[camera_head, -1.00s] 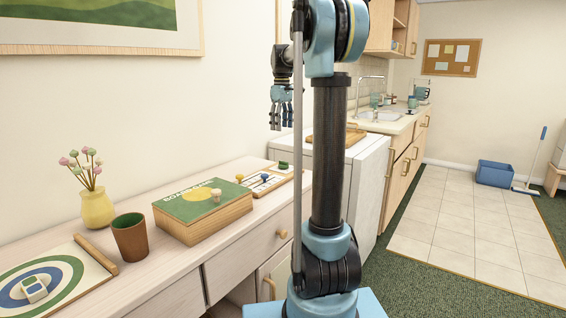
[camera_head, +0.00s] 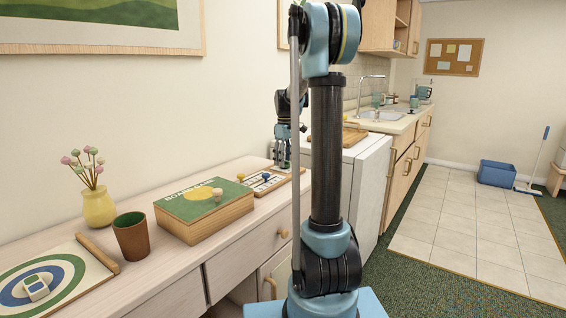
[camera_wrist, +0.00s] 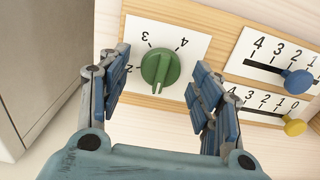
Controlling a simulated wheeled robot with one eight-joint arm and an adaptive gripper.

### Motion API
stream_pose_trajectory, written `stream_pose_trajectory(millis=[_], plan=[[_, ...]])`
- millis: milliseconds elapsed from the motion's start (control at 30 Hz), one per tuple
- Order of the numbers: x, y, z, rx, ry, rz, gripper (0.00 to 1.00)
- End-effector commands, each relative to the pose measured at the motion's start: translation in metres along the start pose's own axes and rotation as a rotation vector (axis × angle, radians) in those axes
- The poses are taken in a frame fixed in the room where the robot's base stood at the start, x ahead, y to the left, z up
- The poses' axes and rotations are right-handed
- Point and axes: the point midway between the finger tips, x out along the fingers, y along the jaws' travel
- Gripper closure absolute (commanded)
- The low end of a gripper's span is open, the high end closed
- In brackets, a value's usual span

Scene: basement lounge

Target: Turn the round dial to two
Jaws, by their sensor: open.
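The round dial (camera_wrist: 160,68) is a green knob on a white numbered plate (camera_wrist: 187,32) in the wrist view. The digits 2, 3 and 4 show around it; part of the plate is hidden by my fingers. My gripper (camera_wrist: 156,92) is open, with one blue finger on each side of the dial and a gap to it on both sides. In the head view my gripper (camera_head: 282,160) points down over the far end of the dresser, at the wooden board (camera_head: 262,193), and hides the dial there.
On the same board are a blue slider knob (camera_wrist: 299,83) and a yellow slider knob (camera_wrist: 294,127), close to my right finger. A green box (camera_head: 203,205), brown cup (camera_head: 131,238) and yellow vase (camera_head: 98,207) stand nearer on the dresser. A white appliance (camera_head: 366,180) stands beyond.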

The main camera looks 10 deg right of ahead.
Motion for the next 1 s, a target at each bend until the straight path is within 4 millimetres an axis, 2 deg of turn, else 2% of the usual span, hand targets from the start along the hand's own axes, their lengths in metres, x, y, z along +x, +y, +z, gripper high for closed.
stream_pose_trajectory(millis=[367, 567, 600, 700, 1000], plan=[[0.0055, -0.0002, -0.0001, 0.000, 0.000, 0.000, 0.41], [0.0054, -0.0002, -0.0002, 0.000, 0.000, 0.000, 0.84], [0.0054, -0.0001, -0.0002, 0.000, 0.000, 0.000, 0.87], [0.0054, -0.0054, -0.0055, -0.003, 0.000, 0.000, 0.87], [0.0054, -0.0018, -0.0023, 0.047, 0.001, -0.001, 0.87]])
